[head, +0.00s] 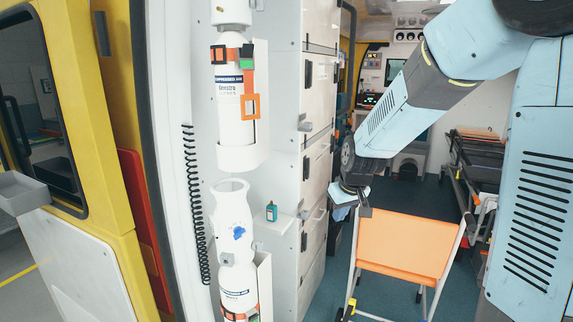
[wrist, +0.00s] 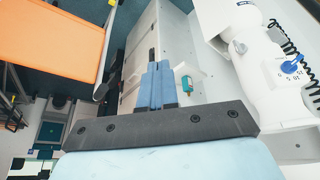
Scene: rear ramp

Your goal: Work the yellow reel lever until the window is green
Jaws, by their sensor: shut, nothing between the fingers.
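I cannot make out a yellow reel lever or its window for certain in either view. In the head view, a white cylinder (head: 228,88) hangs upright on the wall, held by an orange and black strap. A small green patch (head: 246,64) shows on the strap's dark buckle, with an orange square frame (head: 250,107) below it. My gripper (head: 345,205) is to the right of the cylinders, in front of the cabinets. Its two blue fingers (wrist: 159,85) lie together in the wrist view, shut and empty.
A lower white cylinder (head: 233,210) carries a blue knob (head: 238,232). A small teal bottle (head: 271,211) stands on a shelf beside it. An orange-backed chair (head: 403,245) is right of and below my gripper. A coiled black cord (head: 190,190) hangs on the left.

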